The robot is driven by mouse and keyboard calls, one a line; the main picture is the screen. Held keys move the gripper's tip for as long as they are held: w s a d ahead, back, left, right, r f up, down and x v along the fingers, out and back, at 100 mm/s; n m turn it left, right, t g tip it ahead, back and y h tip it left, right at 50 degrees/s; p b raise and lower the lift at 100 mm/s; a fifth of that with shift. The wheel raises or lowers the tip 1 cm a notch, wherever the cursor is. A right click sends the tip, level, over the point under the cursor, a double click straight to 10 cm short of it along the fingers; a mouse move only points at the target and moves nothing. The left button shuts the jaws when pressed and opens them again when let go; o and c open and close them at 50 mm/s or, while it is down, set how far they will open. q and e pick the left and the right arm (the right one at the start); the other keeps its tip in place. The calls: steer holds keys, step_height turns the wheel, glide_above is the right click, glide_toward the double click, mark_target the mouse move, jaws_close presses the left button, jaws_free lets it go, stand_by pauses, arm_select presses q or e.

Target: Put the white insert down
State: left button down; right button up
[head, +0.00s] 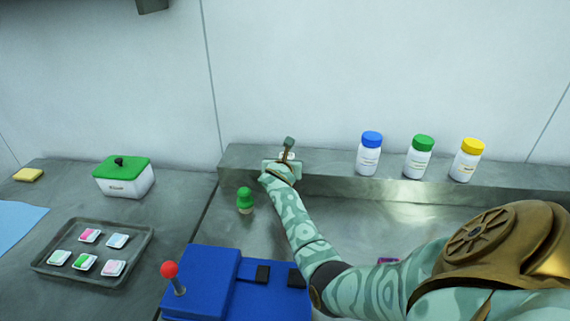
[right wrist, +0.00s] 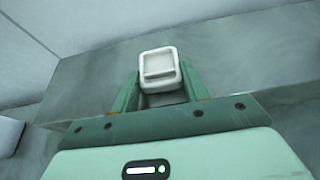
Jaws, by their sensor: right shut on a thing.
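The white insert (right wrist: 158,66) is a small, rounded square piece with a recessed face, seen in the right wrist view. My right gripper (right wrist: 157,88) is shut on it, with one green finger on each side. In the head view my right gripper (head: 283,163) is at the left part of the raised steel ledge (head: 325,175). The insert is too small and covered to make out clearly there. I cannot tell whether it touches the ledge. My left gripper is not in view.
Blue, green and yellow-capped bottles (head: 369,155) stand on the ledge to the right. A small green-topped object (head: 245,198) stands left of my forearm. A blue machine (head: 205,278) with a red-knobbed lever is in front. A tray (head: 140,250) of packets and a green-lidded box (head: 124,183) are left.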

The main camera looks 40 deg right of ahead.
steer(key=shift+f, duration=0.15)
steer(key=o, duration=1.1)
steer(key=shift+c, duration=0.2)
steer(key=shift+s+a+r, duration=0.1)
steer(key=shift+a+r, duration=0.05)
steer(key=shift+r, duration=0.15)
steer(key=p+v, duration=0.4)
steer(key=v, duration=0.6)
steer(key=shift+s+a, duration=0.1)
steer(key=shift+s, duration=0.05)
steer(key=shift+s+a+r+p, duration=0.2)
steer(key=shift+s+a+p, duration=0.15)
steer(key=shift+a, duration=0.1)
